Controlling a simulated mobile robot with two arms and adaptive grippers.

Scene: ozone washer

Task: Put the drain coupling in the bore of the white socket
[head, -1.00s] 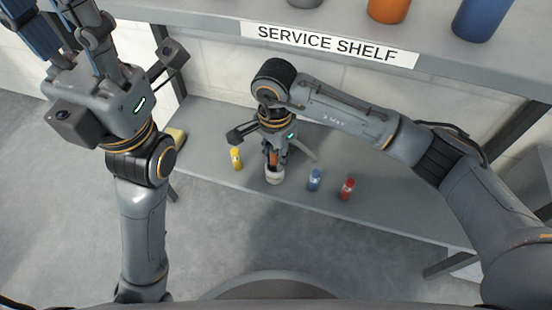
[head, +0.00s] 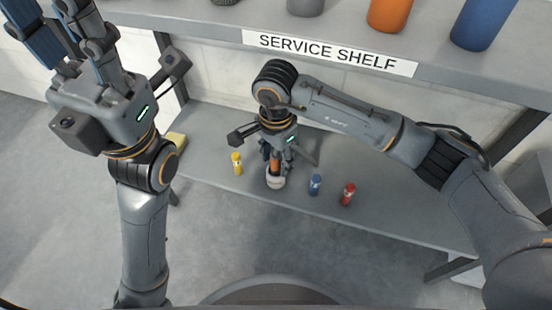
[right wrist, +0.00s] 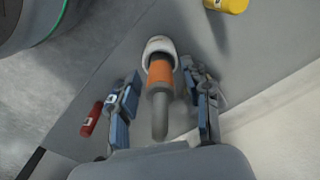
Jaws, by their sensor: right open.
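The drain coupling, an orange cylinder with a grey stem (right wrist: 160,70), stands with its far end in the mouth of the white socket (right wrist: 158,44). How deep it sits cannot be told. In the head view the white socket (head: 276,183) stands on the lower shelf, with the orange coupling (head: 275,168) above it. My right gripper (right wrist: 162,78) is open. Its blue-padded fingers stand on either side of the coupling, with gaps visible in the right wrist view. My left gripper (head: 68,28) is raised at the upper left, its fingertips cut off by the frame.
On the lower shelf (head: 400,225) a yellow bottle (head: 237,163) stands left of the socket. A blue bottle (head: 315,185) and a red bottle (head: 348,194) stand to its right. The service shelf (head: 480,85) above bears an orange container (head: 390,12) and a blue one (head: 483,22).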

